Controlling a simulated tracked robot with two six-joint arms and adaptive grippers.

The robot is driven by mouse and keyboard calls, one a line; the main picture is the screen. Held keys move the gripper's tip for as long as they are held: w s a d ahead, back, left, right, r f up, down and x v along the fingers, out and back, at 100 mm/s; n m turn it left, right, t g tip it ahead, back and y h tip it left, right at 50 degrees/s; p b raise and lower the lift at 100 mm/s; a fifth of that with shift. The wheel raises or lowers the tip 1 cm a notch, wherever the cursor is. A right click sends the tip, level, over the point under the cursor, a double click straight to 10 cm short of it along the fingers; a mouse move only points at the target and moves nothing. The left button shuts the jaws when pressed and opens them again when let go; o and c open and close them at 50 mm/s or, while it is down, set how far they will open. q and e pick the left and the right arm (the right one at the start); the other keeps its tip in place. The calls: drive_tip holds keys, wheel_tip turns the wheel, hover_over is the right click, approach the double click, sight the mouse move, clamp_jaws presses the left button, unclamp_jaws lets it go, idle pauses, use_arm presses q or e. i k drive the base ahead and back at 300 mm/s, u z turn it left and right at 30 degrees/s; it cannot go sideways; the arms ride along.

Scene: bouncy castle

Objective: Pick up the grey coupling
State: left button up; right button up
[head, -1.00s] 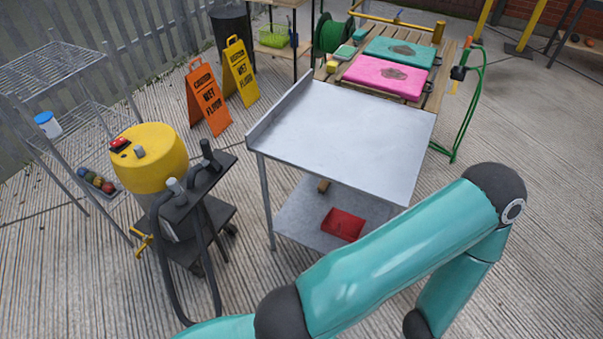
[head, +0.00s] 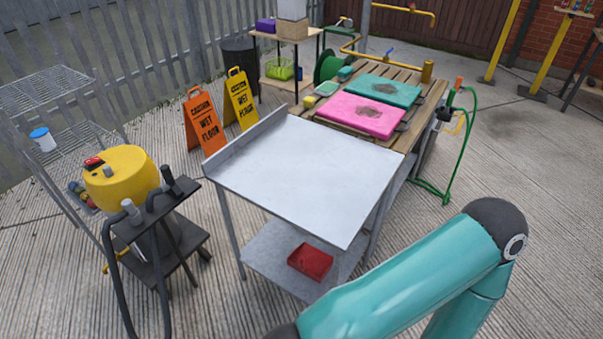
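A small grey cylindrical piece (head: 107,172), which looks like the grey coupling, stands on top of the yellow drum (head: 125,182) at the left. A small red and black item (head: 93,162) lies beside it on the drum. Another grey cylinder (head: 131,212) is on the black wheeled stand (head: 168,240) in front of the drum; I cannot tell exactly what it is. A teal arm of mine crosses the lower right, but neither gripper is in view.
A bare metal table (head: 305,175) stands in the middle, with a red tray (head: 311,262) on its lower shelf. Orange (head: 204,122) and yellow (head: 240,98) wet-floor signs stand behind it. A wire rack (head: 60,150) is at the far left. Open paving lies at the right.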

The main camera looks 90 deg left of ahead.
sight(133, 215)
drive_tip(key=z, duration=0.4)
drive_tip(key=i, duration=0.2)
drive_tip(key=u, duration=3.3)
drive_tip(key=i, duration=0.3)
drive_tip(key=u, duration=1.8)
drive_tip(key=k, duration=0.6)
drive_tip(key=u, duration=0.3)
drive_tip(key=i, duration=1.85)
drive_tip(key=z, duration=0.45)
